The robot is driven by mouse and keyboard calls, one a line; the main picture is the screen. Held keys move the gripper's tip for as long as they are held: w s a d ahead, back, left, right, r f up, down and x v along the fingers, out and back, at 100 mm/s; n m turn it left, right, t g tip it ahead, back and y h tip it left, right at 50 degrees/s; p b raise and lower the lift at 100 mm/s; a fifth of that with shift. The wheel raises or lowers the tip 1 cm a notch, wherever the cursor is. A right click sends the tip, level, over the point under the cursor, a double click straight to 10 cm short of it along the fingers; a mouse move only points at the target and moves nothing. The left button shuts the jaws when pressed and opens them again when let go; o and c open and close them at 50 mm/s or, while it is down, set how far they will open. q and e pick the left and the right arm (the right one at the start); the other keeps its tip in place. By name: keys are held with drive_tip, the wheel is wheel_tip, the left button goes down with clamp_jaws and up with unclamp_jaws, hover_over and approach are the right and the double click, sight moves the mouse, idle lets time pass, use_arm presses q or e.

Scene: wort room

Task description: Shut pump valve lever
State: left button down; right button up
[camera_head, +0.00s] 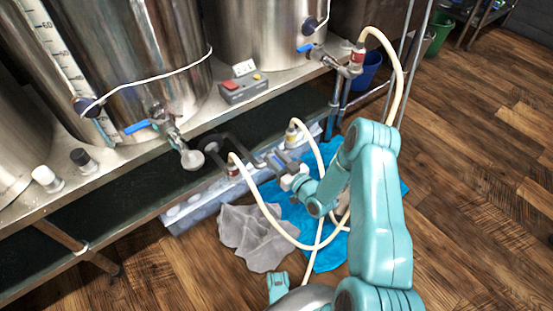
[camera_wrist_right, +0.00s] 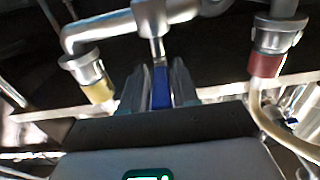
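The pump valve lever (camera_wrist_right: 161,88) is a blue handle on a metal valve stem in the right wrist view. It lies between the two fingers of my right gripper (camera_wrist_right: 160,84), very close to both. Whether they press on it or leave a thin gap is not clear. In the head view, the right gripper (camera_head: 279,163) is at the pump's metal fittings under the shelf edge, where it partly hides the lever. My left gripper is not in view.
Pale hoses run from a yellow-collared fitting (camera_head: 291,133) and a red-collared fitting (camera_head: 234,170), looping near my right arm. Steel kettles (camera_head: 125,50) with other blue-handled valves stand on the shelf above. A blue cloth (camera_head: 330,258) and a grey cloth (camera_head: 252,238) lie on the floor.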

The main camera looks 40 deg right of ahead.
drive_tip(key=shift+o, duration=0.5)
drive_tip(key=shift+s, duration=0.1)
drive_tip(key=shift+s, duration=0.25)
use_arm(q)
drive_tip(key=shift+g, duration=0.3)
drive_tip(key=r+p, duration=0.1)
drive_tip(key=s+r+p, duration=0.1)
drive_tip(key=p, duration=0.1)
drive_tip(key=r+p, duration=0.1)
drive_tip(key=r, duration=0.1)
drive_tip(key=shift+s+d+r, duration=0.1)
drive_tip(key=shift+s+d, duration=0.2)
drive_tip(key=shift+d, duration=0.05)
use_arm(e)
drive_tip(key=s, duration=1.5)
drive_tip(key=shift+s+a, duration=0.35)
